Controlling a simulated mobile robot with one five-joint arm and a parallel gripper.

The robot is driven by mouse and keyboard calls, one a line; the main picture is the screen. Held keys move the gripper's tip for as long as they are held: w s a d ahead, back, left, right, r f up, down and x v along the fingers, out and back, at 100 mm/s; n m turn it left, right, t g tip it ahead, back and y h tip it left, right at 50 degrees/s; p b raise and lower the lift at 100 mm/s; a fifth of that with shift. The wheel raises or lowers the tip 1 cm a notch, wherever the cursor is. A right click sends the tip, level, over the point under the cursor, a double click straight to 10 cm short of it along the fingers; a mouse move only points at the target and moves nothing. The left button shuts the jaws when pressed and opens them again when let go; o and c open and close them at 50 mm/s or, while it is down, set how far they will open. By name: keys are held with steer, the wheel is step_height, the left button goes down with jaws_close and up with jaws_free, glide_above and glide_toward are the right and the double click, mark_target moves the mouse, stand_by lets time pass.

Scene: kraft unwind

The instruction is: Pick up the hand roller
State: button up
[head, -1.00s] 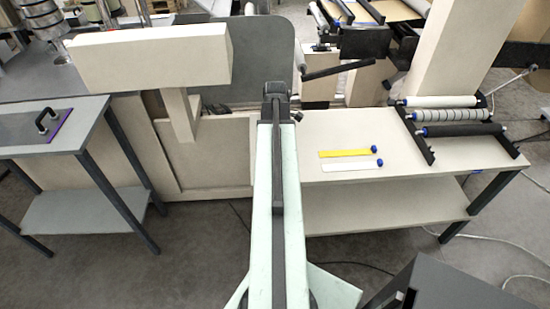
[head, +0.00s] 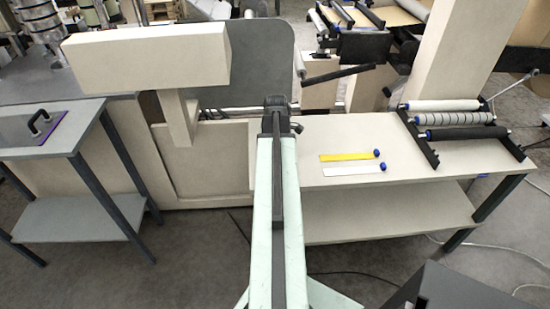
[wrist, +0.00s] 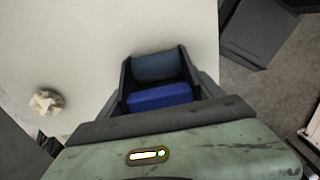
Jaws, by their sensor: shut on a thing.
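My gripper (wrist: 154,56) shows in the wrist view, its dark fingers closed around a blue thing that I take for the hand roller (wrist: 160,96). A bright blue block lies nearest the palm, and a duller blue-grey rounded part (wrist: 156,66) lies towards the fingertips. Much of its shape is hidden between the fingers. A pale flat surface (wrist: 90,40) lies beyond and below the fingers; I cannot tell whether the held thing touches it. In the head view my arm points straight ahead and hides the gripper and the held thing.
The pale bench (head: 310,135) at right bears a yellow strip (head: 345,155), a white strip (head: 352,169) and a rack of rollers (head: 460,119). A cart (head: 75,120) stands at left. A box-shaped beam (head: 145,55) overhangs left of my arm. A small pale knobbly object (wrist: 46,101) shows in the wrist view.

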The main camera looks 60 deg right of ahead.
step_height(320, 180, up, 10)
steer(key=p, duration=1)
steer(key=shift+r, duration=0.15)
steer(key=o, duration=0.7)
steer(key=c, duration=0.9)
steer(key=shift+s+f, duration=0.1)
steer(key=shift+f, duration=0.1)
